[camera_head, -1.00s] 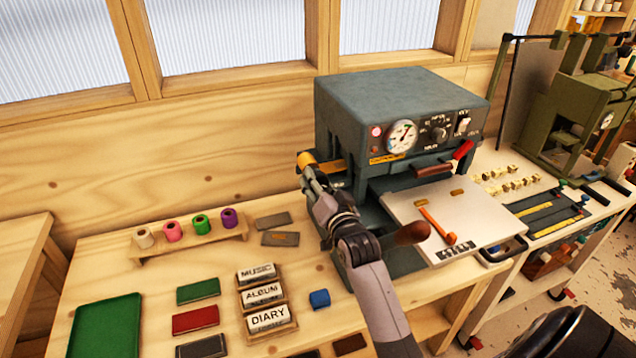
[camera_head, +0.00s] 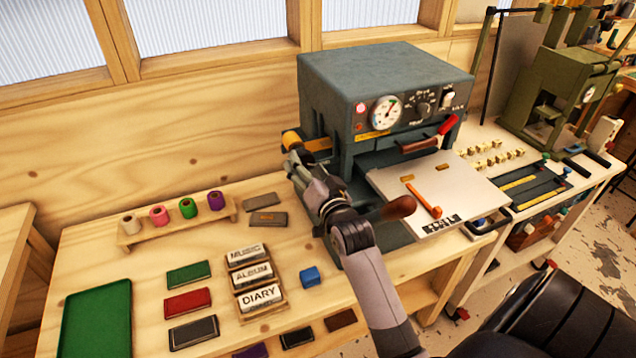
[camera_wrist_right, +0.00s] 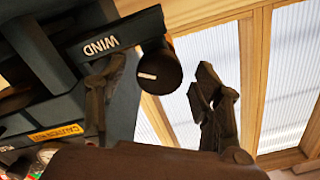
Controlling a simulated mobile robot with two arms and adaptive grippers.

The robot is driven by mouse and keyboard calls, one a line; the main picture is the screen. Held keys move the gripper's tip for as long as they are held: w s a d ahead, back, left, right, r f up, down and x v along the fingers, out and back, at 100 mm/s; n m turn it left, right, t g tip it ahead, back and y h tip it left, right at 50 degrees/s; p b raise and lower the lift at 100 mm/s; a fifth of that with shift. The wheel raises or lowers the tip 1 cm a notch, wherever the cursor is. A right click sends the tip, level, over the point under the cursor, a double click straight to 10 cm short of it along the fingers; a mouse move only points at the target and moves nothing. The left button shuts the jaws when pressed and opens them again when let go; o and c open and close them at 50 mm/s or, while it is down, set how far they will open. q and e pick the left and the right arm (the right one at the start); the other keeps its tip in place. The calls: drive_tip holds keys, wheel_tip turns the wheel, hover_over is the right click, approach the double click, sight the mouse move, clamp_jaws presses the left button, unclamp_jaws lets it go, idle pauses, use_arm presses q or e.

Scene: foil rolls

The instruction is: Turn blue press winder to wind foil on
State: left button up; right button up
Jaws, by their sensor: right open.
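The blue-grey press (camera_head: 385,75) stands on the bench with a gauge and switches on its front. A gold foil roll (camera_head: 291,140) sits at its left side. In the right wrist view the winder, a round black knob (camera_wrist_right: 160,70) with a pale mark, sticks out beside the WIND label (camera_wrist_right: 99,46). My right gripper (camera_wrist_right: 155,85) is open, with one finger on each side of the knob in that view; I cannot tell whether either touches it. In the head view my right gripper (camera_head: 295,165) is at the press's left side, where the knob is hidden. My left gripper is not in view.
Several foil rolls (camera_head: 187,207) stand on a wooden rack at left. Type blocks (camera_head: 252,274), coloured pads (camera_head: 187,302) and a green tray (camera_head: 95,318) lie on the bench. A wooden-handled lever (camera_head: 398,208) is close to my right arm. A green machine (camera_head: 550,90) stands at right.

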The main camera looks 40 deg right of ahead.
drive_tip(key=v, duration=0.9)
drive_tip(key=shift+s, duration=0.25)
drive_tip(key=shift+a, duration=0.1)
drive_tip(key=s+a+f+n+g+y, duration=0.3)
drive_tip(key=s+a+f+n+g, duration=0.35)
drive_tip(key=a+f, duration=0.35)
drive_tip(key=s+a+f+n+g+y, duration=0.1)
drive_tip(key=s+a+f+n+g, duration=0.1)
drive_tip(key=s+f+g, duration=0.45)
drive_tip(key=s+a+f+n+g, duration=0.1)
drive_tip(key=s+a+f+n, duration=0.15)
drive_tip(key=s, duration=0.75)
wheel_tip(320, 180, down, 28)
drive_tip(key=g+b, duration=0.1)
drive_tip(key=b, duration=0.2)
drive_tip(key=s+d+f+g+b, duration=0.1)
drive_tip(key=s+d+f+b, duration=0.1)
drive_tip(key=s+f, duration=1.5)
drive_tip(key=shift+s+d+f+g, duration=0.35)
drive_tip(key=shift+d+f, duration=0.35)
drive_tip(key=shift+f, duration=0.3)
